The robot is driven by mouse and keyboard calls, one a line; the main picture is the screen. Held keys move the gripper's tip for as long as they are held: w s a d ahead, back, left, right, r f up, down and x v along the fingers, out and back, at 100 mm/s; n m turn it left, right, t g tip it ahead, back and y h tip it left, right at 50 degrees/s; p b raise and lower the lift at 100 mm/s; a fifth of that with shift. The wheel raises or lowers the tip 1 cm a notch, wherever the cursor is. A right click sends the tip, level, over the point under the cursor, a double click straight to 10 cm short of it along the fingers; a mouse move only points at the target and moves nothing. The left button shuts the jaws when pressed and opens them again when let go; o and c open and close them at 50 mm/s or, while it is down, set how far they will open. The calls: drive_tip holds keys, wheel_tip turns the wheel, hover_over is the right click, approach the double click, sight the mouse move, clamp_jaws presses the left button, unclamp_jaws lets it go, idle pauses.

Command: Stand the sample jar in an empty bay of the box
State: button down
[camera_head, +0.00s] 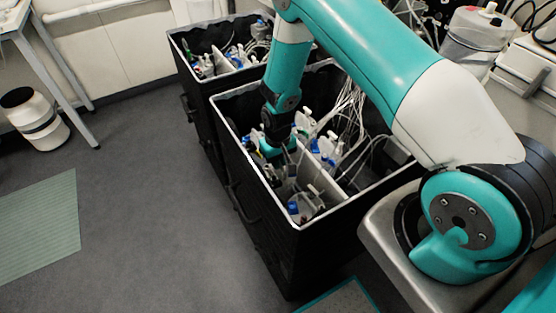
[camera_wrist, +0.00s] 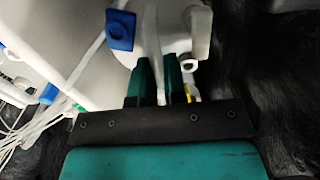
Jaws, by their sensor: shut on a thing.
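My gripper (camera_head: 284,160) is lowered inside the nearer black box (camera_head: 262,205), toward its left wall. In the wrist view its dark green fingers (camera_wrist: 162,78) are shut on the white sample jar (camera_wrist: 152,38), whose top has a blue valve and a pale knob. The jar's lower part is hidden, and I cannot tell whether it touches the box floor. A pale divider (camera_head: 325,187) runs through the box. Several white fittings with blue caps and thin tubes crowd around the gripper. I cannot make out which bay is empty.
A second black box (camera_head: 190,100) stands behind the nearer one and holds similar fittings. White tubes (camera_head: 350,105) rise from the nearer box's right side. Grey floor on the left is open, with a green mat (camera_head: 40,225).

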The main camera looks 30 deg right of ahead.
drive_tip(key=shift+s+f, duration=0.1)
drive_tip(key=shift+f, duration=0.35)
drive_tip(key=c, duration=1.1)
unclamp_jaws()
wheel_tip(320, 180, up, 9)
drive_tip(key=p, duration=0.6)
drive_tip(key=shift+r+p, duration=0.15)
drive_tip(key=shift+p, duration=0.15)
